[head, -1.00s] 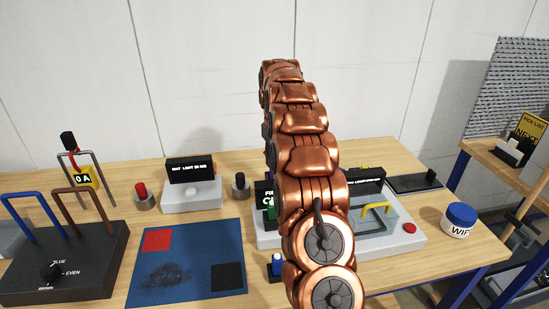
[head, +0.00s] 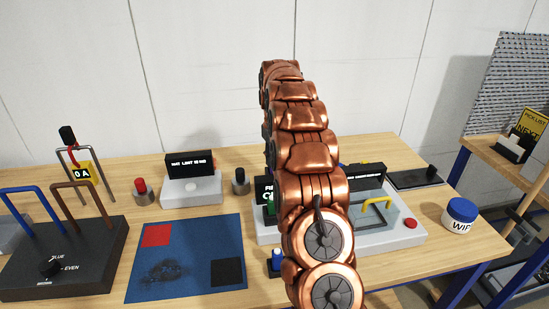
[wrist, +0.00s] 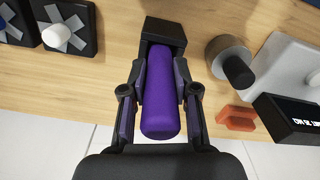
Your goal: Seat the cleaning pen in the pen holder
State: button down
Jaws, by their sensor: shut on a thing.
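The purple cleaning pen (wrist: 160,98) shows in the wrist view, with its rounded end toward the camera. My gripper (wrist: 163,85) is shut on it, one finger on each side. A black block (wrist: 165,32), apparently the pen holder, is at the pen's far end. The pen overlaps the block in the picture; I cannot tell whether it is inside it or only in front of it. In the head view my copper arm hides the gripper, and I cannot make out the pen or holder there.
In the wrist view, a grey cylinder with a black knob (wrist: 230,62), an orange block (wrist: 237,118) and a black display (wrist: 290,120) lie right of the pen. The head view shows a blue mat (head: 200,285) and a wipes tub (head: 460,216).

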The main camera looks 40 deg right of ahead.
jog(key=shift+f, duration=0.2)
jog(key=c, duration=0.8)
grip_release()
notch_tip(320, 180, up, 6)
jog(key=shift+r, duration=0.7)
